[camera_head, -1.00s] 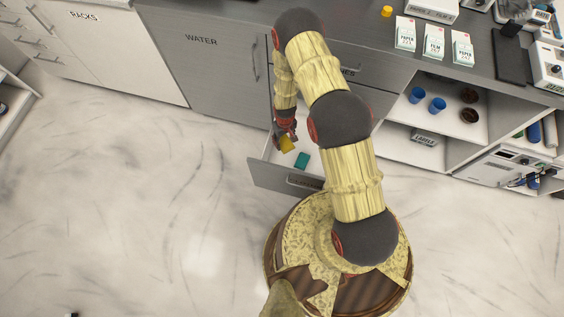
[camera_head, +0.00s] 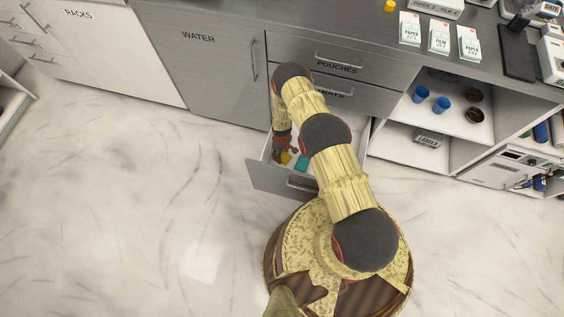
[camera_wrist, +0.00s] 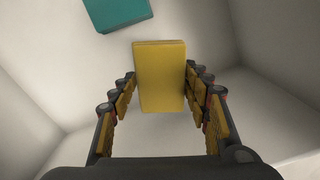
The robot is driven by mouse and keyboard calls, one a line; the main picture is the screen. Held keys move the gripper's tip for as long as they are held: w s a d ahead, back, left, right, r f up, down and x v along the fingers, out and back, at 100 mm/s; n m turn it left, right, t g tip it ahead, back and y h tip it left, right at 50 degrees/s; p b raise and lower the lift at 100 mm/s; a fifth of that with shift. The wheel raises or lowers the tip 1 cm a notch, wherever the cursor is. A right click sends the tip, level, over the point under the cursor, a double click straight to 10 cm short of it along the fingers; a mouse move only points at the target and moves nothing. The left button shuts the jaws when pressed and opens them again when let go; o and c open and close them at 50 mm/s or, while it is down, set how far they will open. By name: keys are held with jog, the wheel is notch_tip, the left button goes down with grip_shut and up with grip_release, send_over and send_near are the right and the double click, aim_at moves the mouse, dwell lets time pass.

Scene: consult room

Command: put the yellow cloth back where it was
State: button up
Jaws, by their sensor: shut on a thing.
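The yellow cloth (camera_wrist: 160,75) is a folded-looking yellow block between the two fingers of my gripper (camera_wrist: 160,105) in the wrist view. My gripper is shut on it, inside the open drawer (camera_head: 262,178). In the head view the yellow cloth (camera_head: 286,158) shows small beside my gripper (camera_head: 281,150), low over the drawer's floor. I cannot tell whether the cloth touches the floor. A teal cloth-like block (camera_wrist: 117,10) lies in the drawer, apart from the yellow one; in the head view it shows (camera_head: 302,162) to the right. My arm hides part of the drawer.
The drawer's pale walls (camera_wrist: 275,50) stand close around my gripper. Closed drawers, one labelled POUCHES (camera_head: 337,68), are above. An open shelf to the right holds blue cups (camera_head: 421,94) and a LABELS box (camera_head: 428,138). The marble floor (camera_head: 110,200) to the left is clear.

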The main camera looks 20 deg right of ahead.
notch_tip(320, 180, down, 8)
jog(key=b, duration=0.2)
jog(key=shift+r+b, duration=0.2)
jog(key=shift+b, duration=0.2)
jog(key=shift+r, duration=0.1)
jog(key=o, duration=1)
